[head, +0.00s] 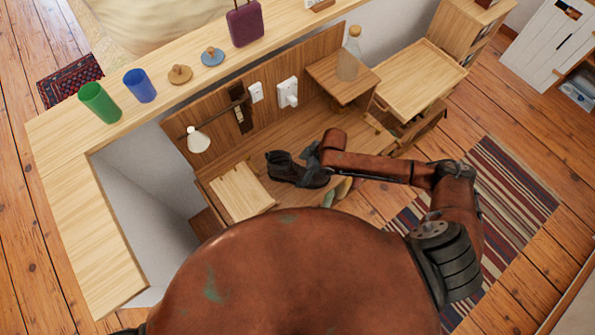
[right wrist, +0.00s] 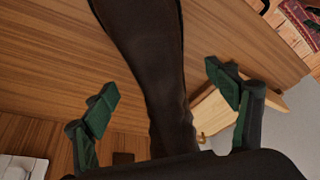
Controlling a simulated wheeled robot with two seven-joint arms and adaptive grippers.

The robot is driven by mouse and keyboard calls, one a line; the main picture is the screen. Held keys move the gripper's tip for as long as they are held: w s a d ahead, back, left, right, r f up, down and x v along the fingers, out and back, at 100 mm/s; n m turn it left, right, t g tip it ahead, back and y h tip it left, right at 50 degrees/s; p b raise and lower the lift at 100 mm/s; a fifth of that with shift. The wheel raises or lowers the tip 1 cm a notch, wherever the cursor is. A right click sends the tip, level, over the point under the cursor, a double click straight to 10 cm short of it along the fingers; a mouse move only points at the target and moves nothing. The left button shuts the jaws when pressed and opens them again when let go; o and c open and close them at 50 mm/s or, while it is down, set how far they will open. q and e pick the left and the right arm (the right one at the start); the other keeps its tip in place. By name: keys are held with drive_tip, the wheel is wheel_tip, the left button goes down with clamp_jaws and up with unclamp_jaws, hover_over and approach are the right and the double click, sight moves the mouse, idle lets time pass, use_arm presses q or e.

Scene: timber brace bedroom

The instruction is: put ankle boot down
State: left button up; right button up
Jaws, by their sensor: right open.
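The dark brown ankle boot (head: 284,169) is at the wooden desk (head: 246,164), its toe pointing left in the head view. My right gripper (head: 314,160) is at the boot's right end and partly hides it. In the right wrist view, the boot (right wrist: 158,75) stretches between the two green fingertips of my right gripper (right wrist: 165,98). The fingers are spread, with visible gaps on both sides of the boot. Whether the boot's sole rests fully on the desk is hard to tell. My left gripper is not in view.
A pale board (head: 241,192) lies left of the boot on the desk. A wall lamp (head: 198,141) and a bottle (head: 349,56) on a raised wooden shelf (head: 343,88) are nearby. Green (head: 99,104) and blue (head: 140,86) cups stand on the upper ledge.

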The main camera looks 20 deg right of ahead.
sight(297, 174)
drive_tip(key=x, duration=0.4)
drive_tip(key=shift+w+b, duration=0.1)
drive_tip(key=shift+b, duration=0.2)
drive_tip(key=shift+w+a+f, duration=0.1)
drive_tip(key=shift+a+f, duration=0.05)
drive_tip(key=shift+f, duration=0.3)
drive_tip(key=c, duration=1.2)
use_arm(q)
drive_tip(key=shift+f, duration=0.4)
use_arm(e)
drive_tip(key=shift+r, duration=0.1)
drive_tip(key=c, duration=0.8)
